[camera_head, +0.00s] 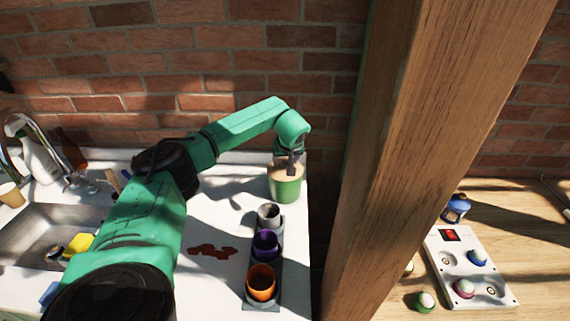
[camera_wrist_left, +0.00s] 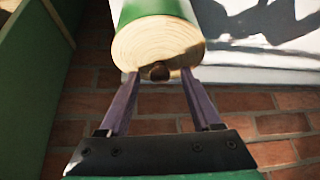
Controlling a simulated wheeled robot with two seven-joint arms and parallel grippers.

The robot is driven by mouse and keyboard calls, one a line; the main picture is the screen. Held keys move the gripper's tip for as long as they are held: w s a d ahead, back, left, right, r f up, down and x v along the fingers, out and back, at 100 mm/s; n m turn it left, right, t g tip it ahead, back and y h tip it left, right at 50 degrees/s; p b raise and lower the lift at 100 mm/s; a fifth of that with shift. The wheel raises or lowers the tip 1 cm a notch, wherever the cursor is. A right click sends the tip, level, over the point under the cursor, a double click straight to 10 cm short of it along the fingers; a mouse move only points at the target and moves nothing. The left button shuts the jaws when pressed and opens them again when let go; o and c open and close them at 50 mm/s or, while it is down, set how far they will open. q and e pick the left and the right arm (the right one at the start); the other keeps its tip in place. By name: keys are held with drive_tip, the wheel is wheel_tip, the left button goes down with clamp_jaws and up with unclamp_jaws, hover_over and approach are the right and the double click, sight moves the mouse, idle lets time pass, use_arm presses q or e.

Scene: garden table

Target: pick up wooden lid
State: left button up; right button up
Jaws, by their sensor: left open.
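The wooden lid (camera_head: 281,168) sits on top of a green canister (camera_head: 285,189) at the back right of the white counter. In the left wrist view the pale round lid (camera_wrist_left: 157,42) shows its grain and a dark brown knob (camera_wrist_left: 159,73), with the green canister (camera_wrist_left: 155,10) behind it. My left gripper (camera_head: 292,163) is above the lid, pointing down. In the left wrist view its two fingers (camera_wrist_left: 161,77) are apart, one on each side of the knob. I cannot tell whether they touch it. My right gripper is not in view.
A dark tray (camera_head: 262,306) with several cups stands in front of the canister. A dark red spill (camera_head: 212,251) lies to its left. A sink (camera_head: 38,236) is at the left. A thick wooden post (camera_head: 420,130) rises right of the counter, and a brick wall (camera_head: 230,60) stands behind.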

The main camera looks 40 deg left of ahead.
use_arm(q)
drive_tip(key=shift+f, duration=0.2)
drive_tip(key=shift+a, duration=0.1)
drive_tip(key=c, duration=0.7)
clamp_jaws()
drive_tip(key=shift+r, duration=0.1)
